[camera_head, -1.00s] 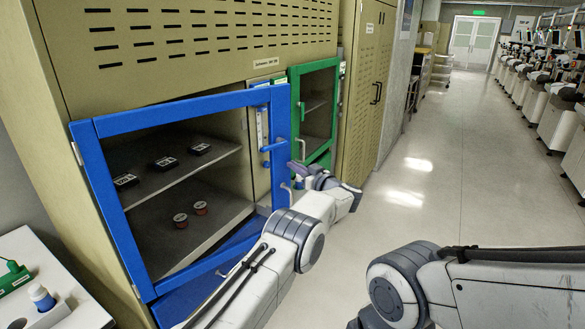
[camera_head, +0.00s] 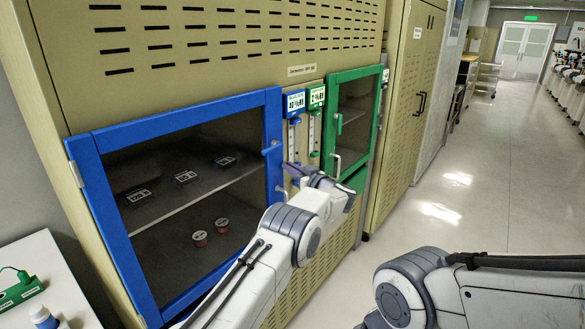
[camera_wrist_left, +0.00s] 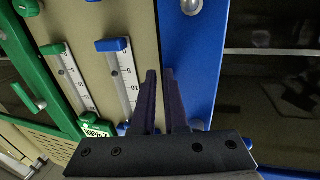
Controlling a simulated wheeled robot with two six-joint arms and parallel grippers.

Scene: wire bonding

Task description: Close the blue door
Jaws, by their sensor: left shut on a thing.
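The blue door (camera_head: 190,120) is a blue frame around a see-through pane on the cabinet's left side. It is hinged at its left edge and looks nearly flush with the cabinet; I cannot tell whether a small gap is left. My left gripper (camera_head: 297,172) is at the door's right edge, shut on the blue door's handle (camera_head: 278,187); the grip itself is largely hidden. In the left wrist view my dark left fingers (camera_wrist_left: 160,75) stand close together beside the blue frame (camera_wrist_left: 196,65). My right arm shows at lower right, its gripper out of view.
A green door (camera_head: 362,120) stands right of two gauges (camera_head: 311,130). Inside the blue compartment are several black boxes (camera_head: 186,177) and two red-rimmed round items (camera_head: 222,225). A white table (camera_head: 45,262) stands at lower left. The aisle floor (camera_head: 480,170) at right is clear.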

